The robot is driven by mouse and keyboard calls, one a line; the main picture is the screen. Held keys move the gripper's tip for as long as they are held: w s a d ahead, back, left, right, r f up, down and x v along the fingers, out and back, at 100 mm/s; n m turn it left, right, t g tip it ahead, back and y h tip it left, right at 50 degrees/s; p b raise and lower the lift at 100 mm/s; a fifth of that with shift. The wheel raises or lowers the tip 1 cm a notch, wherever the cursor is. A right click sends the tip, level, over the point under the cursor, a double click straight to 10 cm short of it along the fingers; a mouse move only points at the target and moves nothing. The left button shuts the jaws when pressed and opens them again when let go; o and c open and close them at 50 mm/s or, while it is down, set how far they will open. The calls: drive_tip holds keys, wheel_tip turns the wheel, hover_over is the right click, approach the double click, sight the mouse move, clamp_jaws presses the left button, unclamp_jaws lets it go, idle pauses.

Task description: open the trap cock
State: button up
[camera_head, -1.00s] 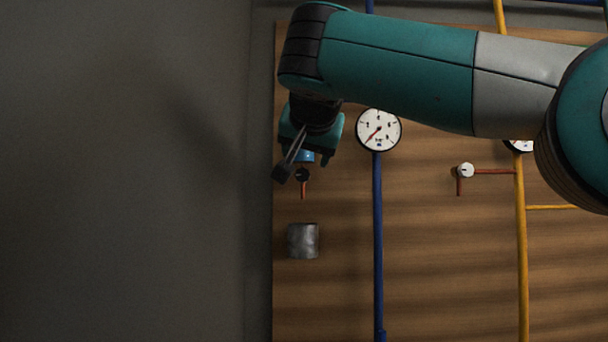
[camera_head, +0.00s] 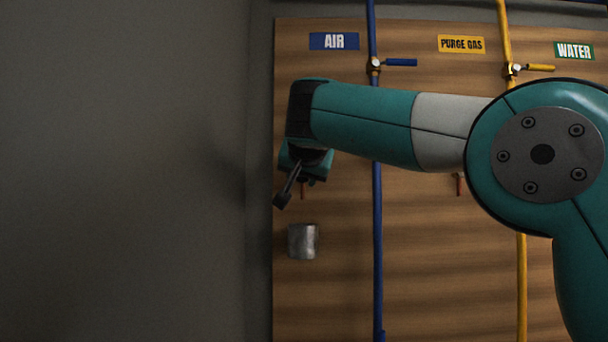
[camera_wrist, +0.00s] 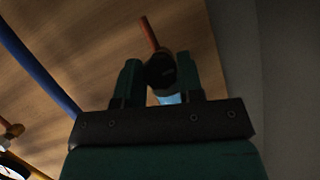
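The trap cock shows as a dark round knob (camera_wrist: 160,70) in the wrist view, with a thin reddish-brown pipe (camera_wrist: 149,33) running up from it in the picture. A light blue part (camera_wrist: 169,98) shows just below the knob in the picture. My gripper (camera_wrist: 158,72) is open, with one finger at each side of the knob. I cannot tell whether the fingers touch it. In the head view, my gripper (camera_head: 286,196) is at the board's left edge and hides the cock.
The wooden board (camera_head: 340,290) carries a blue pipe (camera_head: 377,250) and a yellow pipe (camera_head: 522,285). A grey metal cup (camera_head: 303,241) is below my gripper. Blue (camera_head: 401,62) and yellow (camera_head: 540,67) valve handles are higher up. A plain grey wall lies to the left.

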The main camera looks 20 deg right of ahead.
drive_tip(key=shift+d, duration=0.1)
drive_tip(key=shift+c, duration=1.4)
drive_tip(key=shift+r+p, duration=0.15)
drive_tip(key=shift+p, duration=0.4)
drive_tip(key=n+h+p, duration=0.1)
drive_tip(key=n+p, duration=0.1)
drive_tip(key=p, duration=0.1)
drive_tip(key=n+g+h+p, duration=0.1)
drive_tip(key=n+p, duration=0.1)
drive_tip(key=p, duration=0.1)
drive_tip(key=shift+a+h+p, duration=0.2)
drive_tip(key=shift+h+p, duration=0.15)
drive_tip(key=shift+h, duration=0.05)
drive_tip(key=o, duration=0.9)
